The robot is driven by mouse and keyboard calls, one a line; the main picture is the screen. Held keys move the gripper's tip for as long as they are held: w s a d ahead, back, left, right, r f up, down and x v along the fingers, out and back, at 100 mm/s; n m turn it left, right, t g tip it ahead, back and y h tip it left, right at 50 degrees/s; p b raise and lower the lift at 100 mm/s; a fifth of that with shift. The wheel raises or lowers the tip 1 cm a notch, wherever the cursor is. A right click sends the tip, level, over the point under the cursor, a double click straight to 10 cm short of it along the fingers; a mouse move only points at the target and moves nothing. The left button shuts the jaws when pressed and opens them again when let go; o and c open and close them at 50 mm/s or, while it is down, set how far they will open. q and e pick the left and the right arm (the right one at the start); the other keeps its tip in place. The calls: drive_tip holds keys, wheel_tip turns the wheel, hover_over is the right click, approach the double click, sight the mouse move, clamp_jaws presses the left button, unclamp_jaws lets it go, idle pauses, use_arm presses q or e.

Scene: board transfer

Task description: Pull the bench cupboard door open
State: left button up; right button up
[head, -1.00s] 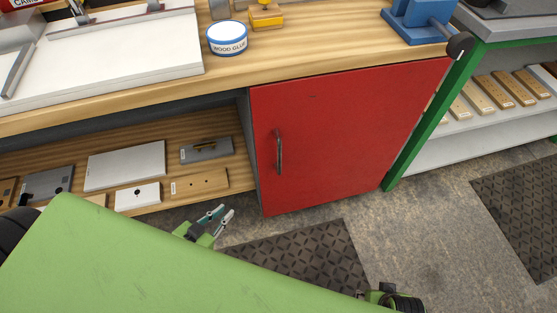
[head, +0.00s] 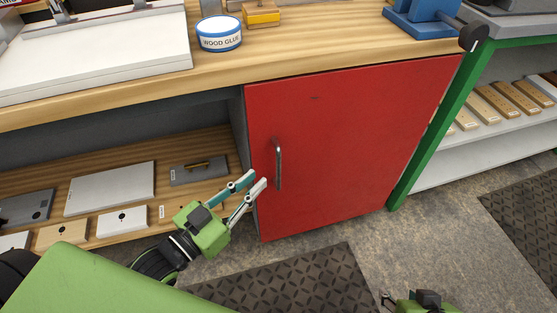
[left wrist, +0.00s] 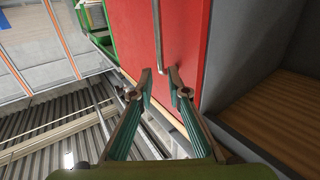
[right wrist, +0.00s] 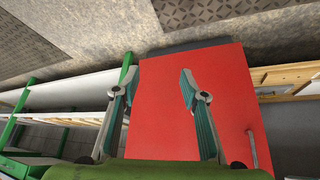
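The red cupboard door (head: 340,145) is shut under the wooden bench top. Its grey vertical bar handle (head: 279,165) is near the door's left edge. My left gripper (head: 253,190) is open and empty, just left of the handle's lower part. In the left wrist view, the handle (left wrist: 158,35) lies ahead, lined up between the open fingertips (left wrist: 160,75), apart from them. My right gripper is at the bottom edge of the head view (head: 400,300), low and away from the door. In the right wrist view it is open and empty (right wrist: 158,80) in front of the red door (right wrist: 160,125).
An open shelf (head: 140,205) with several plates and blocks is left of the door. A green bench leg (head: 430,135) stands at its right. A glue tub (head: 219,36) and a blue tool (head: 425,20) sit on the bench top. A dark mat (head: 300,285) lies on the floor.

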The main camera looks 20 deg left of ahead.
sight(277, 161)
use_arm(q)
drive_tip(key=b+x, duration=0.1)
drive_tip(key=x, duration=0.7)
drive_tip(key=shift+w+d, duration=0.1)
drive_tip(key=shift+w, duration=0.15)
drive_tip(key=shift+w+d, duration=0.2)
drive_tip(key=shift+w, duration=0.25)
use_arm(e)
drive_tip(key=w+a+r+t+y, duration=0.1)
drive_tip(key=w+a+r+t, duration=0.1)
drive_tip(key=w+r+t, duration=0.2)
drive_tip(key=shift+w+a+r, duration=0.35)
drive_tip(key=shift+w+r, duration=0.15)
drive_tip(key=shift+w, duration=1.35)
use_arm(q)
clamp_jaws()
